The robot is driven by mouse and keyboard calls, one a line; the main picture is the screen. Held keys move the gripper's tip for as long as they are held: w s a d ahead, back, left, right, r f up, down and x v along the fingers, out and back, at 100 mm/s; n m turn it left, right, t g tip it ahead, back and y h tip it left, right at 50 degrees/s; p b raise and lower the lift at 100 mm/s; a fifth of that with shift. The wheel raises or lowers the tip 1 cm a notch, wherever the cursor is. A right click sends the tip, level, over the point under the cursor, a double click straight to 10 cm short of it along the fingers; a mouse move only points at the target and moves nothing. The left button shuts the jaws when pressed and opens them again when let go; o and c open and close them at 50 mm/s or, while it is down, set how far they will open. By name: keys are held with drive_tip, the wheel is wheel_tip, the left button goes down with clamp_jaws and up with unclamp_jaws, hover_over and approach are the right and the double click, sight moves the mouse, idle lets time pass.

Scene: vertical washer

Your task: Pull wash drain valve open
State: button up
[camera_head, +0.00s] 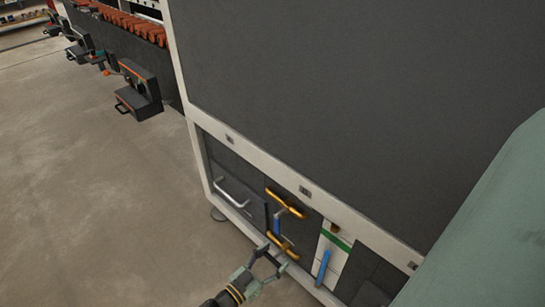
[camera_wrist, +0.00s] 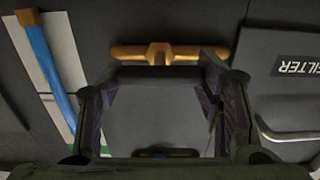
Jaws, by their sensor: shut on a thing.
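Two yellow T-shaped handles sit one above the other on the dark lower panel, the upper handle (camera_head: 285,203) and the lower handle (camera_head: 283,246). A blue lever (camera_head: 277,224) stands between them. In the wrist view, a yellow handle (camera_wrist: 155,53), which seems to be the lower one, lies across the top just beyond my fingertips. My gripper (camera_head: 275,258) is at the lower handle, its fingers set wide along the handle's length. It seems shut on this handle; the contact itself is hard to see. My gripper (camera_wrist: 158,85) fills the middle of the wrist view.
A blue handle (camera_head: 323,268) stands right of the valves on a white and green strip. It also shows in the wrist view (camera_wrist: 50,70). A drawer with a silver handle (camera_head: 232,192) and a FILTER label (camera_wrist: 297,67) is to the left.

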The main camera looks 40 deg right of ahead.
sight(271, 260)
drive_tip(key=c, duration=0.3)
drive_tip(key=shift+s+a+p, duration=0.2)
drive_tip(key=shift+a+p, duration=0.55)
drive_tip(key=shift+a, duration=2.45)
drive_tip(key=o, duration=1.7)
drive_tip(key=s+a, duration=0.1)
drive_tip(key=a, duration=1.1)
